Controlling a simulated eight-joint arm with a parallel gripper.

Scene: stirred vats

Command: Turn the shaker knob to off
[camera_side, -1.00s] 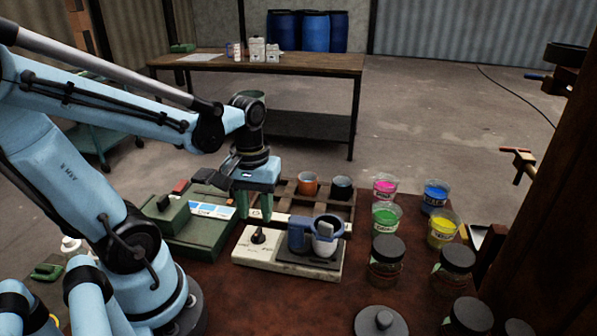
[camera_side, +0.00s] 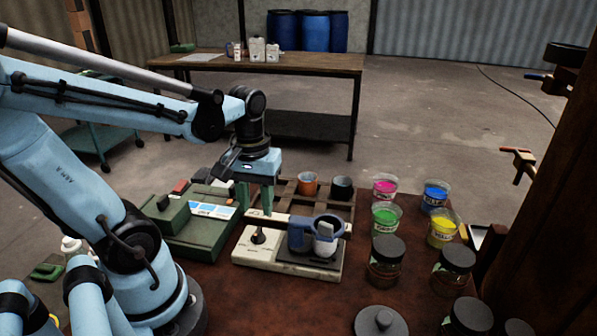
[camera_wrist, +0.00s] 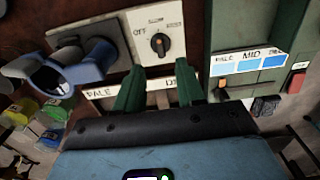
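The shaker (camera_side: 245,257) is a pale base with a dark knob (camera_side: 258,237) at its left end and a blue-grey holder (camera_side: 300,236) at its right. In the wrist view the round black knob (camera_wrist: 160,44) has a small orange mark. The word OFF is printed to its left, with smaller lettering above that I cannot read surely. My gripper (camera_side: 254,200) hangs above and behind the knob, with its green fingers pointing down. In the wrist view the fingers (camera_wrist: 160,88) are apart with nothing between them. They do not touch the knob.
A green device (camera_side: 200,240) with a PALE-MID strip stands left of the shaker. A wooden rack (camera_side: 335,208) with cups lies behind it. Paint cups (camera_side: 385,218) and dark-lidded jars (camera_side: 386,262) stand to the right. A loose lid (camera_side: 381,322) lies in front.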

